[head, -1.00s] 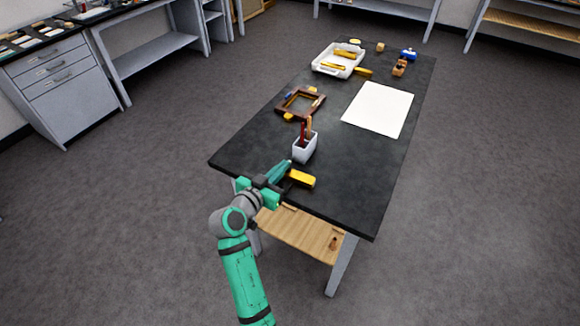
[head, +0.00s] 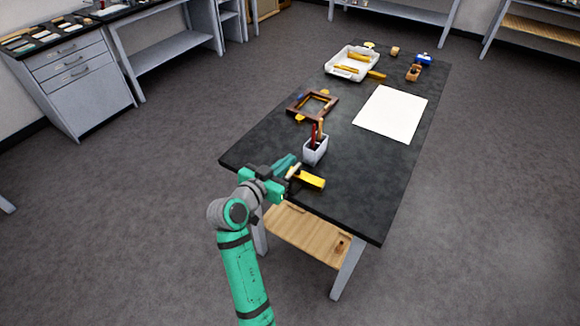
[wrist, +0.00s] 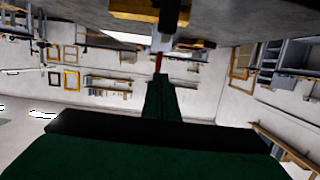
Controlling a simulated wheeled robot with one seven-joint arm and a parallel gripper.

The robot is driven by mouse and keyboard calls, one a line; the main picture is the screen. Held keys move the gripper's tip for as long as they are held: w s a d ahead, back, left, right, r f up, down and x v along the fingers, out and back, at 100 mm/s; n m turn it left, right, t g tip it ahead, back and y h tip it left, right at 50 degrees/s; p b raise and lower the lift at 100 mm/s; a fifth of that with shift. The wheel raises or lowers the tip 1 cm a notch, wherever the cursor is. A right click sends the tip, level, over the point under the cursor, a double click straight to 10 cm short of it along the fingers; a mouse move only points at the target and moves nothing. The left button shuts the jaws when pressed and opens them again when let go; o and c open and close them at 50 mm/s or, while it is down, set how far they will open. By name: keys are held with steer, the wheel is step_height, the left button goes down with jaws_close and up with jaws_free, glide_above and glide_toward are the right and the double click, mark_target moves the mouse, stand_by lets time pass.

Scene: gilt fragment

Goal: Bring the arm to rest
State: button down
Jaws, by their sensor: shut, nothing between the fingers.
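My arm reaches up from the bottom of the head view to the near end of the black worktable (head: 352,190). My gripper (head: 288,161) is shut and empty there, over or beside the table's near left part. Its closed green fingers also show in the wrist view (wrist: 160,96), where the picture looks upside down. A yellow block with a dark part (head: 310,180) lies just right of my gripper. A pale cup (head: 315,151) with red and brown handles stands just beyond the fingers. Whether the fingers touch anything on the table I cannot tell.
Farther along the table are a brown frame (head: 316,105), a white sheet (head: 391,113), a white tray (head: 333,70) with yellow pieces, and small blocks. A drawer cabinet (head: 82,88) stands at the left. The grey floor (head: 170,200) left of the table is clear.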

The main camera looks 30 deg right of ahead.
steer(key=r+v, duration=0.1)
steer(key=v, duration=0.7)
steer(key=shift+f, duration=0.15)
steer(key=s+a+f+n+t+y, duration=0.45)
steer(key=a+f+n, duration=0.2)
steer(key=f, duration=0.35)
steer(key=s+a+f+n+t+y, duration=0.35)
steer(key=s+a+f+n, duration=0.2)
steer(key=a+f, duration=0.35)
steer(key=s+a+f+n+y, duration=0.2)
steer(key=s+a+y, duration=0.4)
steer(key=s, duration=0.7)
steer(key=s+a+r, duration=0.2)
steer(key=s+r, duration=0.1)
steer(key=s, duration=0.2)
steer(key=s+a+r+t, duration=0.1)
steer(key=s+a+r, duration=0.1)
steer(key=s, duration=0.4)
steer(key=shift+s+r+m, duration=0.15)
steer(key=shift+r+m, duration=0.25)
steer(key=shift+r, duration=0.2)
